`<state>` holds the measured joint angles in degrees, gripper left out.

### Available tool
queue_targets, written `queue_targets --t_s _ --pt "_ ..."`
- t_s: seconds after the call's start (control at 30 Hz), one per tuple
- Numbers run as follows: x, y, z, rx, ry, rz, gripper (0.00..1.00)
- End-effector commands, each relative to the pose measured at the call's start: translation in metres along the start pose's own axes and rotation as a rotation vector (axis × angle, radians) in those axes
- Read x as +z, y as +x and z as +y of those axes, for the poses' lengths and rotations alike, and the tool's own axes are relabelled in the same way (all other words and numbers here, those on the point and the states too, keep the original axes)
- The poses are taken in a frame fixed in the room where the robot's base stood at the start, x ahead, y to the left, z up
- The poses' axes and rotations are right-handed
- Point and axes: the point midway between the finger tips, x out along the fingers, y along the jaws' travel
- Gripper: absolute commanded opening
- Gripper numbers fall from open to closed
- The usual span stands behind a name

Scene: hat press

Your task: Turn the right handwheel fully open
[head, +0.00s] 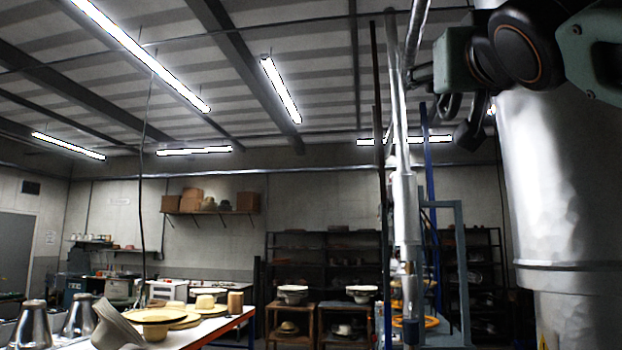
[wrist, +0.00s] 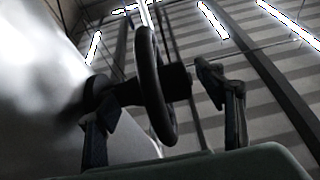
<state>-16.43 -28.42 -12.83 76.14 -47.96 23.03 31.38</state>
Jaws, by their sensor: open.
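In the wrist view a dark handwheel (wrist: 150,75) stands nearly edge-on, with a thick rim, a block-like hub on its right and a stem running left to a big silver cylinder (wrist: 50,60). My gripper (wrist: 153,92) is open, one finger on each side of the wheel. The right finger is apart from the rim; whether the left one touches the stem or rim, I cannot tell. In the head view my gripper (head: 440,106) is at the upper right, beside the tall silver cylinder (head: 545,190); the handwheel is not clear there.
Vertical pipes (head: 404,220) stand just left of the cylinder, close to my gripper. A blue frame (head: 463,265) and an orange ring (head: 431,322) are lower down. A table (head: 205,328) with hats is at lower left. Open air lies left of the pipes.

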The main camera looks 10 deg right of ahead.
Motion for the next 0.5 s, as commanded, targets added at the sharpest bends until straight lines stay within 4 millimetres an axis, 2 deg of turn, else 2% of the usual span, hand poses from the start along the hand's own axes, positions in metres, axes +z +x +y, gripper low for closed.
queue_targets --t_s 0.23,0.5 --pt "0.0003 0.0005 0.0003 0.000 0.000 0.000 0.64" --pt "0.0004 0.0004 0.0003 0.001 0.000 0.000 0.34"
